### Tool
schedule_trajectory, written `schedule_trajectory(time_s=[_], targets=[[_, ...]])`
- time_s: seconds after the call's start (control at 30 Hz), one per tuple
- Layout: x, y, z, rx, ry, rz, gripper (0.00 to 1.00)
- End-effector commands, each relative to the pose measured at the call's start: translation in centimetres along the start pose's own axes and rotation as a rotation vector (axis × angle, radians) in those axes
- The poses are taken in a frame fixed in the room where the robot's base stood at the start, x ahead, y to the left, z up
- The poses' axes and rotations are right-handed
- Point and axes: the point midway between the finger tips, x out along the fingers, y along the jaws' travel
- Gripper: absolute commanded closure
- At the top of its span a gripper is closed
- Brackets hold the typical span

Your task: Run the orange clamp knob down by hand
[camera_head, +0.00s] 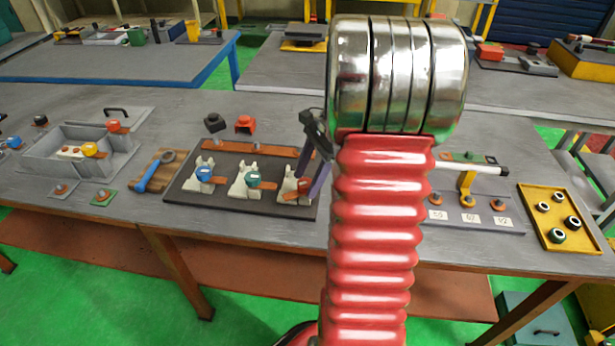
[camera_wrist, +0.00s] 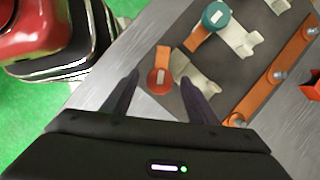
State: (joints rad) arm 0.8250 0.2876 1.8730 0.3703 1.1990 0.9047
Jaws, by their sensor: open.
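The orange-red clamp knob (camera_wrist: 160,83) has a pale label on top and sits at the end of a copper strip by a cream clamp block. In the head view the knob (camera_head: 304,184) is the rightmost of three, partly hidden by my gripper. My gripper (camera_wrist: 159,79) is open, one dark finger on each side of the knob in the wrist view. Whether the fingers touch it or are level with it, I cannot tell. In the head view my gripper (camera_head: 318,181) is over the right end of the dark base plate (camera_head: 235,196). A teal knob (camera_head: 253,180) and a blue knob (camera_head: 204,174) stand on neighbouring clamps.
A copper bar (camera_head: 258,148) with bolts runs along the back of the base plate. A blue-handled tool (camera_head: 153,178) lies to the left, beside a grey box (camera_head: 85,148). A yellow tray (camera_head: 536,219) with black rings is at the right. My red arm hides the middle of the bench.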

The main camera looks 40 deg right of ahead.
Motion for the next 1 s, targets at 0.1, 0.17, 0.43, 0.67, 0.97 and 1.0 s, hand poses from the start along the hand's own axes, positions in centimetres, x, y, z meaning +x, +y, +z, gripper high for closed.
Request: schedule_trajectory(time_s=[0.1, 0.17, 0.43, 0.67, 0.97, 1.0], targets=[[0.02, -0.01, 0.00, 0.000, 0.000, 0.000, 0.47], [0.01, -0.02, 0.00, 0.000, 0.000, 0.000, 0.47], [-0.01, -0.02, 0.01, 0.000, 0.000, 0.000, 0.62], [-0.02, -0.03, 0.01, 0.000, 0.000, -0.001, 0.79], [-0.05, -0.01, 0.01, 0.028, 0.001, -0.013, 0.88], [-0.06, 0.00, 0.01, 0.042, 0.001, -0.020, 0.88]])
